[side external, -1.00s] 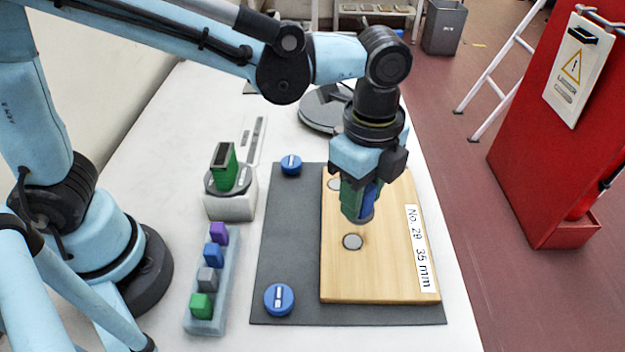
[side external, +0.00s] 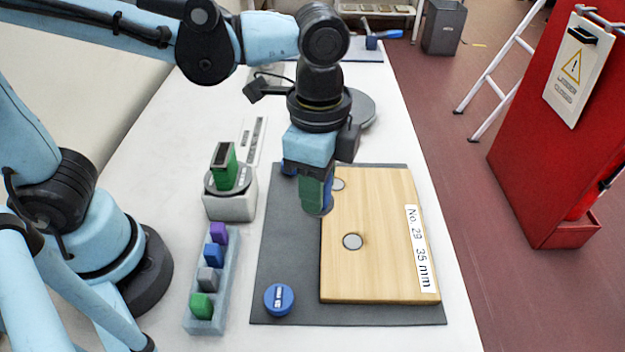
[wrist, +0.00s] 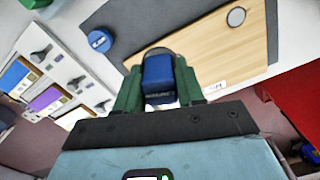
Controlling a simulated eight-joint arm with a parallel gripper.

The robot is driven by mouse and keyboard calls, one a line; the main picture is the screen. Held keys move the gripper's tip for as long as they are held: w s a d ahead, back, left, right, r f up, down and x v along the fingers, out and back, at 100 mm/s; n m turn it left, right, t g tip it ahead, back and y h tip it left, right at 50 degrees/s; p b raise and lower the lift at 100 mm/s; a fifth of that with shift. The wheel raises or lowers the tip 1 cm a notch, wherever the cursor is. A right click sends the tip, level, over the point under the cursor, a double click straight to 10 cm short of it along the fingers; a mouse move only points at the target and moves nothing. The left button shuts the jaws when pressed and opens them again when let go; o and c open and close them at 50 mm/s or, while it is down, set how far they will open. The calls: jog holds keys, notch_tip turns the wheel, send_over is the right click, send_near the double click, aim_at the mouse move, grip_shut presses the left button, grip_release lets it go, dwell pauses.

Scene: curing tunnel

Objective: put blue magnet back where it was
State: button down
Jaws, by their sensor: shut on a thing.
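My gripper (side external: 316,197) is shut on the blue magnet (side external: 327,193), a blue block with a rounded grey foot. In the wrist view the magnet (wrist: 158,78) sits upright between the green fingers of my gripper (wrist: 158,92). In the side view it appears over the left edge of the wooden board (side external: 385,275); I cannot tell how high. The board lies on a dark grey mat (side external: 270,245) and has two round grey discs, one near its middle (side external: 352,241) and one near its far left corner (side external: 338,184).
A round blue knob (side external: 279,299) sits at the mat's near left corner. Another (side external: 288,168) is partly hidden behind my gripper. A rack (side external: 208,325) with purple, blue, grey and green blocks and a white stand (side external: 230,206) holding a green block are left of the mat.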

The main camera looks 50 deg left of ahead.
jog(key=s+a+n, duration=0.3)
jog(key=n, duration=0.1)
jog(key=w+a+f, duration=0.2)
jog(key=a, duration=0.1)
jog(key=w+a+f, duration=0.2)
jog(key=a, duration=0.1)
jog(key=w+a+f, duration=0.2)
jog(key=w, duration=0.1)
jog(key=shift+a+f, duration=0.35)
jog(key=shift+a, duration=0.05)
jog(key=shift+f, duration=2)
jog(key=shift+f, duration=0.1)
jog(key=c, duration=0.7)
grip_release()
